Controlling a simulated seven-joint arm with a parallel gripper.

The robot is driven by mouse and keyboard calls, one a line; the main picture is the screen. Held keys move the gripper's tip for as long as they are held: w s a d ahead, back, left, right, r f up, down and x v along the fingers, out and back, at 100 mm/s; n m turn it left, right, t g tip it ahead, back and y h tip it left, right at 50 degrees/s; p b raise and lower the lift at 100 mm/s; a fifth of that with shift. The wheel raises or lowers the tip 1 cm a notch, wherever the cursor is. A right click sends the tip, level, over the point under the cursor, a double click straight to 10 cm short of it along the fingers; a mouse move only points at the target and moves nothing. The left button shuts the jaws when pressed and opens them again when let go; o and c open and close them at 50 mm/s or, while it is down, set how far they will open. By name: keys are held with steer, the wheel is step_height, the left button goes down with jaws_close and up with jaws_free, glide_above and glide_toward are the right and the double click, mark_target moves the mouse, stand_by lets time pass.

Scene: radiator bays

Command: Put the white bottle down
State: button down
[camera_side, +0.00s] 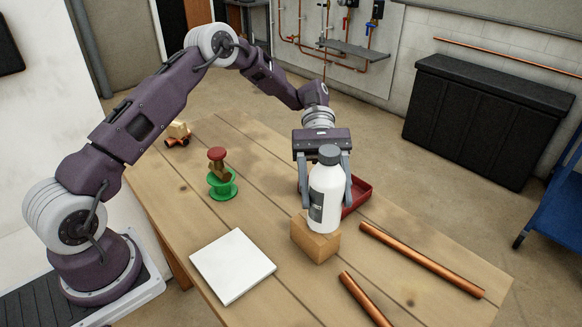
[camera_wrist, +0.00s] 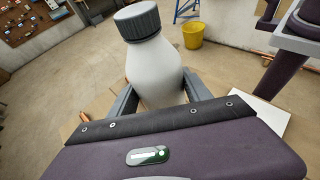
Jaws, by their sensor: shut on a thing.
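The white bottle (camera_side: 326,192) has a dark grey cap and a dark label, and stands upright. My gripper (camera_side: 327,190) is shut on it, one finger on each side. In the side view the bottle's base appears at the top of a wooden block (camera_side: 315,240); I cannot tell whether it touches. In the wrist view the bottle (camera_wrist: 155,75) stands between the two fingers of my gripper (camera_wrist: 158,100), and its lower part is hidden.
A red tray (camera_side: 358,193) lies behind the bottle. Copper pipes (camera_side: 420,260) lie at the right and front. A white tile (camera_side: 232,265) lies front left. A green spool-like piece (camera_side: 222,186) with a red-topped object stands left. Bare planks lie between them.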

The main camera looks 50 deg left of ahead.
steer(key=w+a+n+t+h, duration=0.3)
steer(key=w+a+n+t, duration=0.75)
steer(key=w+a, duration=0.2)
steer(key=w+a+f+n+t+y, duration=0.1)
steer(key=w+a+n+t+y, duration=0.2)
steer(key=a, duration=0.5)
steer(key=w+a+f+n+t, duration=0.2)
steer(key=w+a+n+t, duration=0.15)
steer(key=a, duration=0.45)
steer(key=shift+t+y, duration=0.4)
steer(key=shift+t, duration=0.1)
steer(key=f, duration=0.3)
steer(key=a+f, duration=0.1)
steer(key=f, duration=0.6)
steer(key=shift+s+a, duration=0.15)
steer(key=shift+s, duration=0.15)
steer(key=shift+c, duration=2.3)
jaws_free()
steer(key=shift+f, duration=0.1)
